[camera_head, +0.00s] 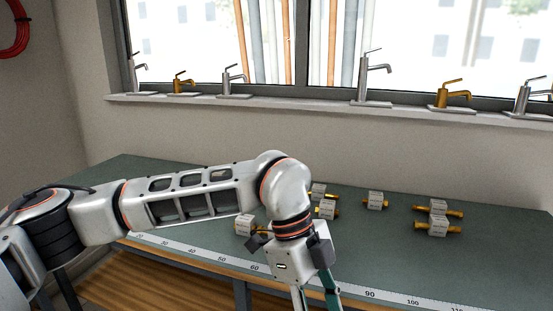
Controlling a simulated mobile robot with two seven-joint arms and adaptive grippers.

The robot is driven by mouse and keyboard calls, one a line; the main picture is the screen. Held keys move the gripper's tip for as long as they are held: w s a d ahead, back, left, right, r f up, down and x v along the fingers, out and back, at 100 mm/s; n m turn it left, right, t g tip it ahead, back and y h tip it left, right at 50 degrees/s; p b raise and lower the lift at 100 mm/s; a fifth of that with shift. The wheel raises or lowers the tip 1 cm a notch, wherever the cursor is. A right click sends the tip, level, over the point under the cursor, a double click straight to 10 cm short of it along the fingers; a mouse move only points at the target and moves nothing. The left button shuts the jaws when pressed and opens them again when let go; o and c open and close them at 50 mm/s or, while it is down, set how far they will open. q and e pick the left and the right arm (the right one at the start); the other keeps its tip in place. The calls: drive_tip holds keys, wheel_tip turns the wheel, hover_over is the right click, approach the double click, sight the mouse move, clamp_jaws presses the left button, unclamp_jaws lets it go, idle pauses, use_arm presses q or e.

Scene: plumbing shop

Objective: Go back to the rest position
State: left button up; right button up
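My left arm comes in from the left and reaches across the front of the workbench (390,265). My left gripper (314,296) points downward near the ruler strip at the front edge. My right arm and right gripper are not in view.
Several brass fittings with grey blocks lie on the bench, such as one at centre right (375,201) and one at far right (437,227). Some are partly hidden behind my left arm. Faucets (364,78) stand on the windowsill.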

use_arm(q)
drive_tip(key=s+d+r+m+g+h, duration=0.4)
drive_tip(key=s+d+r+g+h, duration=0.2)
drive_tip(key=s+d+r+h, duration=0.35)
drive_tip(key=w+a+r+n+t+h, duration=0.2)
drive_tip(key=w+n+t+h, duration=0.5)
drive_tip(key=h, duration=0.4)
drive_tip(key=w+a+f+n+t+y+p, duration=0.1)
drive_tip(key=w+a+f+n+t+y, duration=0.6)
drive_tip(key=w+a+f+n+t, duration=0.7)
drive_tip(key=s+a+f+n+t+y, duration=0.1)
drive_tip(key=s+a+f+y, duration=0.25)
drive_tip(key=f, duration=0.35)
drive_tip(key=s+a+f+n+t+y, duration=0.1)
drive_tip(key=s+a+f+n+y, duration=0.1)
drive_tip(key=a+f+y, duration=0.4)
drive_tip(key=s+a+f+n+t+y, duration=0.1)
drive_tip(key=s+a+f+y, duration=0.15)
drive_tip(key=f, duration=0.55)
drive_tip(key=s+a+f+g+y, duration=0.2)
drive_tip(key=s+a+f+g, duration=0.2)
drive_tip(key=s+a+f, duration=0.5)
drive_tip(key=s+f, duration=0.3)
drive_tip(key=shift+s+a+f+p, duration=0.25)
drive_tip(key=shift+s+a+p, duration=0.05)
